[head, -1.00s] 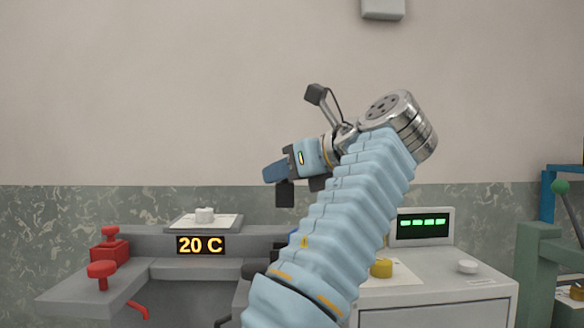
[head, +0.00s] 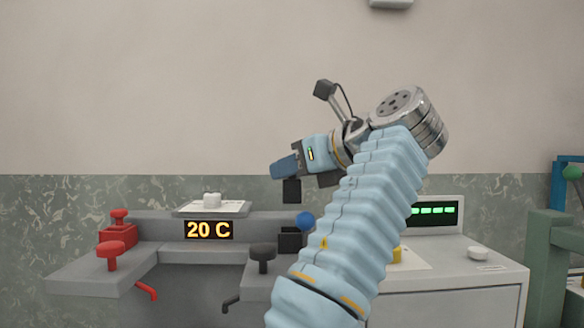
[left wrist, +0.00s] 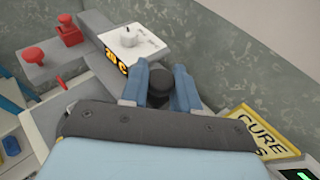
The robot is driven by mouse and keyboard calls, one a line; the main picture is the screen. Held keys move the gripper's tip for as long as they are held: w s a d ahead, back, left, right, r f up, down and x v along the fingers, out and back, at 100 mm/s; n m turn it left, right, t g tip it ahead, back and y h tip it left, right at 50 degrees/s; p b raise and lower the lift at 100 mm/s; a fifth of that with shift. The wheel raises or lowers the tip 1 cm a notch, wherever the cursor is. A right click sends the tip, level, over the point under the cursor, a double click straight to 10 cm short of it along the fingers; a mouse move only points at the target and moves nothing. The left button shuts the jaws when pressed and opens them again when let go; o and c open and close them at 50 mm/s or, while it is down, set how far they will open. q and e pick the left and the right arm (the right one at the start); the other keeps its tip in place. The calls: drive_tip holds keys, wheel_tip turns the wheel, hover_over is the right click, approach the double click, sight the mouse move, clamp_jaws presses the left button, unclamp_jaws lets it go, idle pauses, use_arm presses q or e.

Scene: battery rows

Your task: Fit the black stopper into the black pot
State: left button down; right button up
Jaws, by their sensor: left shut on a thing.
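My left gripper (head: 285,166) is in the upper middle of the head view, shut on the black stopper (head: 291,190), which hangs below its blue fingers. The stopper also shows dark between the fingers in the left wrist view (left wrist: 184,95). The black pot (head: 290,240) is a dark square block on the grey bench, partly hidden by my left arm. The stopper is above the pot in the picture, with a clear gap between them. I cannot tell whether they are lined up in depth. My right gripper is not in view.
A black knob (head: 263,252) stands in front of the pot, and a blue ball (head: 305,221) shows behind it. A red pot (head: 117,237) and red knob (head: 110,250) are at the left. A white piece (head: 212,200) lies on a plate at the back.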

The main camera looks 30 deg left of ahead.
sight(292, 192)
use_arm(q)
drive_tip(key=shift+f+b, duration=1.25)
drive_tip(key=shift+f, duration=0.5)
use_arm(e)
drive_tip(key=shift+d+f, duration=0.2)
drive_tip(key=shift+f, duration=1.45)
use_arm(q)
drive_tip(key=shift+p, duration=0.35)
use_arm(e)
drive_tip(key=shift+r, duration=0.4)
use_arm(q)
drive_tip(key=shift+f+b, duration=1.35)
drive_tip(key=shift+f, duration=0.2)
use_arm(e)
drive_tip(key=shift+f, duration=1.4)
use_arm(q)
drive_tip(key=shift+r, duration=0.2)
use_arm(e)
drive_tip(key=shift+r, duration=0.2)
use_arm(q)
drive_tip(key=shift+r+p, duration=1.15)
drive_tip(key=shift+p, duration=0.25)
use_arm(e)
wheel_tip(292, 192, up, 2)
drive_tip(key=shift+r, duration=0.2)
use_arm(q)
drive_tip(key=shift+p, duration=0.5)
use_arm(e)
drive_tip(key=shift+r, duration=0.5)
